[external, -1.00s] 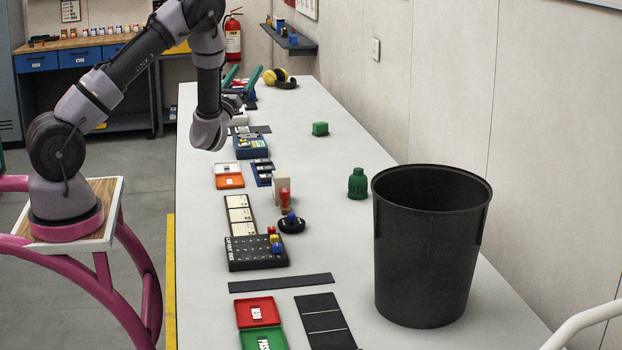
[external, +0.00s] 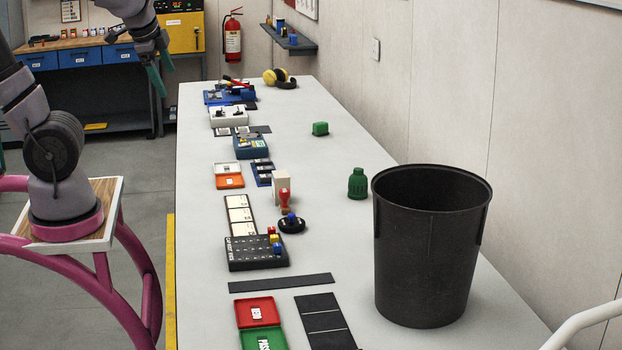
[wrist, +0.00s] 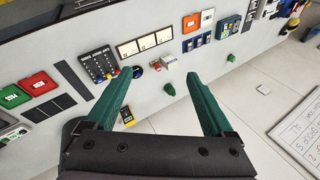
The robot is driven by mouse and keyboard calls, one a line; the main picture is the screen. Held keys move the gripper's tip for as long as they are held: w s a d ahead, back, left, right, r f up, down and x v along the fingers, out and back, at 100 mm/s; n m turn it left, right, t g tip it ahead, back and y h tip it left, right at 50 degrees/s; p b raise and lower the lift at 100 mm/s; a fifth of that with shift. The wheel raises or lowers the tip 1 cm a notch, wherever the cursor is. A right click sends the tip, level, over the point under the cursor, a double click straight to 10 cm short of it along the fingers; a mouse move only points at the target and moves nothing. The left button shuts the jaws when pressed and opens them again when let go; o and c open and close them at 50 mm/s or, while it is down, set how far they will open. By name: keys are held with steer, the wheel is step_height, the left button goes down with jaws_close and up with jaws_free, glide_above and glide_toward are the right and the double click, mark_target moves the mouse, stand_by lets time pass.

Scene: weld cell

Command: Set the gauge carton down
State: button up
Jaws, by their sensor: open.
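My gripper (external: 167,84) is at the upper left of the external view, raised and clear of the bench's left side. In the wrist view my gripper (wrist: 160,74) has its two green fingers wide apart, with nothing held between them. No carton can be told for certain by a label. A plain cream block (external: 278,183) stands upright on the bench behind a red-handled stamp (external: 284,199); it may be a carton, but I cannot tell. A pale box also shows between the fingertips in the wrist view (wrist: 168,61), well beyond them.
A tall black bin (external: 425,260) stands on the bench's near right. A row of trays and cards runs along the left, including a blue tray (external: 250,153) and a black peg block (external: 248,258). A green bottle (external: 357,184) and green block (external: 320,129) stand right of the row.

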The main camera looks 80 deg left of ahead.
steer(key=d+r+t+h, duration=0.3)
steer(key=d+t, duration=0.1)
steer(key=d, duration=0.4)
steer(key=shift+d+m, duration=0.3)
steer(key=shift+m, duration=0.1)
